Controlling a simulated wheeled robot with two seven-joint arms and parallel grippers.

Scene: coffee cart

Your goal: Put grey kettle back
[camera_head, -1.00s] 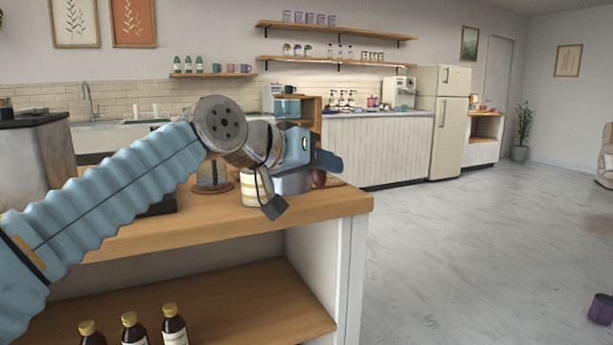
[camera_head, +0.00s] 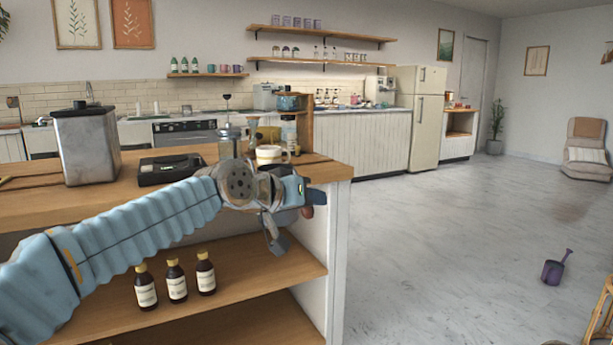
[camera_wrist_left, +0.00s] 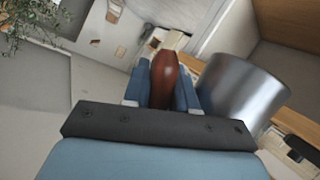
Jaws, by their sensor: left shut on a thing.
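The grey kettle is a shiny metal cylinder (camera_wrist_left: 240,92) with a reddish-brown handle (camera_wrist_left: 163,82), in the right half of the left wrist view. My left gripper (camera_wrist_left: 162,88) is shut on this handle, one blue finger on each side. In the head view my left gripper (camera_head: 308,190) is in front of the counter's right end, around the height of its top. The brown handle tip (camera_head: 319,197) shows past the fingers. Most of the kettle's body is hidden there behind my wrist. My right gripper is not in view.
The wooden counter (camera_head: 130,205) carries a metal canister (camera_head: 87,145), a black flat device (camera_head: 170,170) and a cream striped mug (camera_head: 269,155). Several brown bottles (camera_head: 175,280) stand on its lower shelf. Open floor (camera_head: 440,250) lies right, with a purple container (camera_head: 553,271) on it.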

